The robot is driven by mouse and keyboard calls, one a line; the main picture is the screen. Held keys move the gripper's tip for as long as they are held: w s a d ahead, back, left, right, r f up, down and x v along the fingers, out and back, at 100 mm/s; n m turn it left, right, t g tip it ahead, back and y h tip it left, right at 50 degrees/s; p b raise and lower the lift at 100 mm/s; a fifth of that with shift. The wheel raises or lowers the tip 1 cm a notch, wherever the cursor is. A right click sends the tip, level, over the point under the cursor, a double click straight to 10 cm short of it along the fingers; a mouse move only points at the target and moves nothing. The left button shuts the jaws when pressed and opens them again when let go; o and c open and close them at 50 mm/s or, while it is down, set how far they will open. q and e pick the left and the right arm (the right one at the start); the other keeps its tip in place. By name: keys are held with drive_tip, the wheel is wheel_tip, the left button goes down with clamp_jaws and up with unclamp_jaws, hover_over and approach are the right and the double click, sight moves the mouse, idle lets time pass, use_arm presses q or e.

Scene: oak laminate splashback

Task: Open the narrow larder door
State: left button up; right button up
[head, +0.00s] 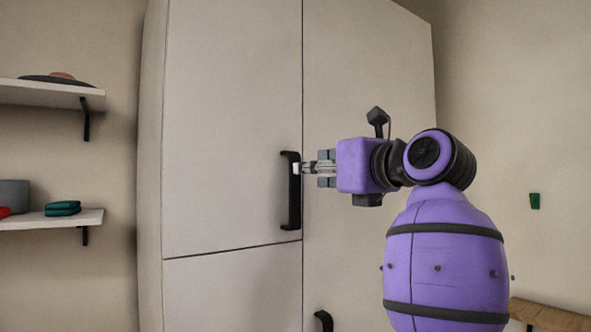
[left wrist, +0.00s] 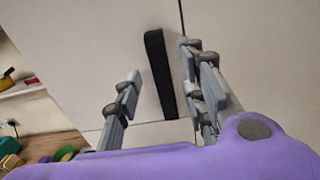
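A tall pale cabinet fills the middle of the head view. Its upper left door (head: 230,120) looks closed, flush with the panel to its right. A black vertical bar handle (head: 294,205) stands near that door's right edge. My left gripper (head: 301,168) is at the handle's upper half, reaching in from the right. In the left wrist view, the handle (left wrist: 158,70) shows between the spread fingers of the gripper (left wrist: 161,64), with gaps visible on both sides. Whether a finger touches it I cannot tell. My right gripper is in neither view.
A second black handle (head: 324,320) shows low on the right-hand panel (head: 365,70). Wall shelves (head: 50,218) with small objects stand left of the cabinet. A wooden surface (head: 550,318) is at lower right. The space before the left door is clear.

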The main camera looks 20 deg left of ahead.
use_arm(q)
drive_tip(key=p+x, duration=0.1)
drive_tip(key=x, duration=0.6)
drive_tip(key=shift+a, duration=0.1)
clamp_jaws()
